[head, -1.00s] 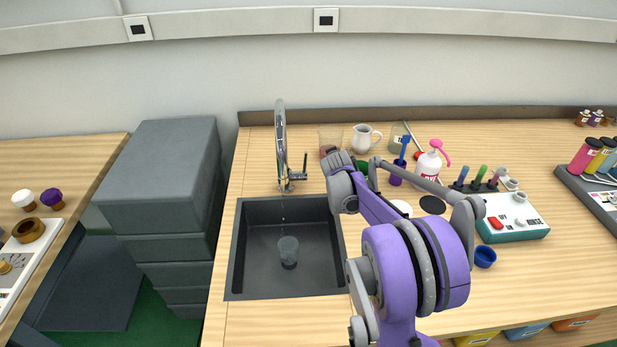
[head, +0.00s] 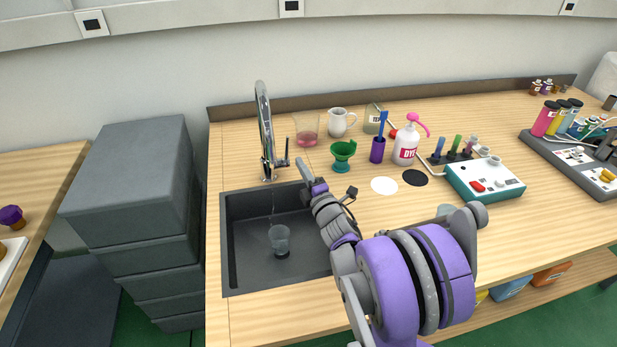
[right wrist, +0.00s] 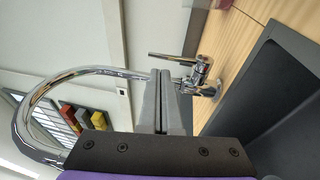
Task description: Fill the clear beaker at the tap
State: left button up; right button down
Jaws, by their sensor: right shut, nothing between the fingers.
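The clear beaker (head: 279,240) stands upright in the dark sink (head: 235,285), below the tap (head: 265,130). A thin, broken line of water (head: 272,203) shows between the spout and the beaker; I cannot tell the water level. The tap's lever (head: 285,158) sticks out to the right of its base. My right gripper (head: 303,170) is shut and empty, close to the lever at the sink's back edge. In the right wrist view, the shut fingers (right wrist: 165,100) point toward the tap body and lever (right wrist: 172,59); I cannot tell if they touch. My left gripper is out of view.
Behind and right of the sink stand a glass with pink liquid (head: 306,130), a white pitcher (head: 338,122), a green funnel cup (head: 342,156), a purple holder (head: 377,150) and a dye bottle (head: 405,142). Grey drawers (head: 130,200) stand left of the sink.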

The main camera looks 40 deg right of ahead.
aim_at(288, 144)
jog(key=x, duration=0.6)
jog(key=shift+w+d, duration=0.15)
jog(key=shift+w, duration=0.2)
jog(key=shift+w+d+r, duration=0.4)
jog(key=shift+w+r, duration=0.25)
jog(key=shift+w, duration=0.05)
jog(key=shift+s, duration=0.1)
